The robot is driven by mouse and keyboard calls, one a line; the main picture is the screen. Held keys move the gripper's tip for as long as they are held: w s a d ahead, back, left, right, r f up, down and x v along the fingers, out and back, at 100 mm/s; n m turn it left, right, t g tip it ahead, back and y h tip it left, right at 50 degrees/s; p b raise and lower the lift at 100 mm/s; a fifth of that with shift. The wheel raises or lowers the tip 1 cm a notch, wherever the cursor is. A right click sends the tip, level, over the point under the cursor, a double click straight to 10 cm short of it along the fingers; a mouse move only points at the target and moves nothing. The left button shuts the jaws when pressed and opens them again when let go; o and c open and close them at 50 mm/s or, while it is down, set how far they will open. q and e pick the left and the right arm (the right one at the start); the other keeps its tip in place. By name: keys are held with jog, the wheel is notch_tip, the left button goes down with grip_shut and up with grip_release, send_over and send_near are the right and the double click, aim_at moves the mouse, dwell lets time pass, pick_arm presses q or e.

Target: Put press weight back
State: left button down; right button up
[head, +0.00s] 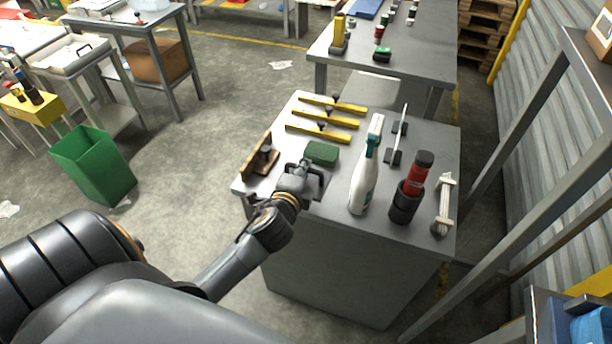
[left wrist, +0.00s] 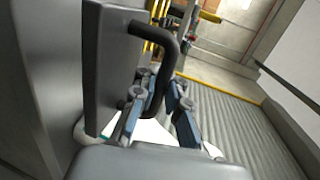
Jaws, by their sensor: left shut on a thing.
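The press weight looks like a grey slab with a black bar handle. In the left wrist view its slab (left wrist: 105,62) fills the left part and its handle (left wrist: 170,48) runs down between the fingers. My left gripper (left wrist: 160,95) is shut on that handle. In the head view my left gripper (head: 300,174) is over the near left part of the grey workbench, just in front of a green block (head: 321,153). There the gripper hides much of the weight, and I cannot tell whether the weight touches the bench. My right gripper is in neither view.
On the workbench (head: 430,143) stand a white spray bottle (head: 361,185), a red and black tool (head: 409,187) and yellow bars (head: 322,125). A wooden-backed tool (head: 262,158) lies at the left edge. A metal frame (head: 540,135) rises at right. A green bin (head: 95,165) stands left on open floor.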

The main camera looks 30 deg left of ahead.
pick_arm(q)
jog(key=shift+w+a+f, duration=0.3)
jog(key=shift+w+f, duration=0.55)
jog(key=shift+f, duration=0.05)
notch_tip(320, 180, down, 3)
jog(key=shift+w+a+f, duration=0.1)
jog(key=shift+w, duration=0.05)
jog(key=shift+f, duration=0.1)
jog(key=shift+f+b, duration=0.15)
jog(key=shift+b, duration=0.15)
jog(key=c, duration=1.4)
grip_release()
jog(key=shift+f, duration=0.1)
jog(key=shift+o, duration=0.2)
